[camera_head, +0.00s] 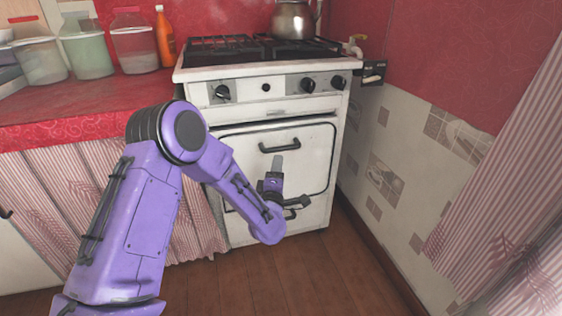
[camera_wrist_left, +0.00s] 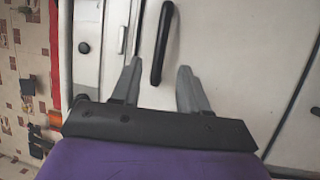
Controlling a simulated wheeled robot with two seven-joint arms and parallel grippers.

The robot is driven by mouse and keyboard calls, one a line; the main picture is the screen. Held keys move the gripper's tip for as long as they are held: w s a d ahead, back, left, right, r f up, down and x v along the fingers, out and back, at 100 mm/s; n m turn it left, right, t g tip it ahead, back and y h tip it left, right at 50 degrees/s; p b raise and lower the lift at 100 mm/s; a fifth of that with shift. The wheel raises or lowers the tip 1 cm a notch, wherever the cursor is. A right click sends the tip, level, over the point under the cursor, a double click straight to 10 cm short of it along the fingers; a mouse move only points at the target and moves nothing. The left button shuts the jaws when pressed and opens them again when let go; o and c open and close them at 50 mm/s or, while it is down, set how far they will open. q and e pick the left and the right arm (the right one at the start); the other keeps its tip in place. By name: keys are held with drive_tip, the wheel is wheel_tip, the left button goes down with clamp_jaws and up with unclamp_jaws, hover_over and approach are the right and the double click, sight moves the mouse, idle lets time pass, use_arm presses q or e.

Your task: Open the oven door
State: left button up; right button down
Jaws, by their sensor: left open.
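The white oven door (camera_head: 300,160) is shut in the front of the stove, below the knobs. Its black bar handle (camera_head: 279,146) runs across the upper part of the door. My left gripper (camera_head: 277,165) is in front of the door, just below the handle in the head view. In the left wrist view the handle (camera_wrist_left: 162,45) stands upright in the picture, and its near end lies between the directions of the two open, empty fingers (camera_wrist_left: 157,85). I cannot tell how far the fingers are from the handle. My right gripper is not in view.
The stove top (camera_head: 255,50) carries a metal kettle (camera_head: 293,19). The red counter (camera_head: 85,97) with jars and an orange bottle (camera_head: 165,38) adjoins on the left. A tiled wall (camera_head: 400,170) stands close on the right. The wooden floor (camera_head: 310,275) before the stove is clear.

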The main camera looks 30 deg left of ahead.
sight(281, 149)
use_arm(q)
drive_tip(key=b+x, duration=0.1)
drive_tip(key=x, duration=0.7)
drive_tip(key=shift+w+a+f, duration=0.1)
drive_tip(key=shift+w, duration=0.05)
drive_tip(key=shift+w+a+b, duration=0.15)
drive_tip(key=shift+w+b, duration=0.15)
drive_tip(key=shift+w, duration=0.1)
clamp_jaws()
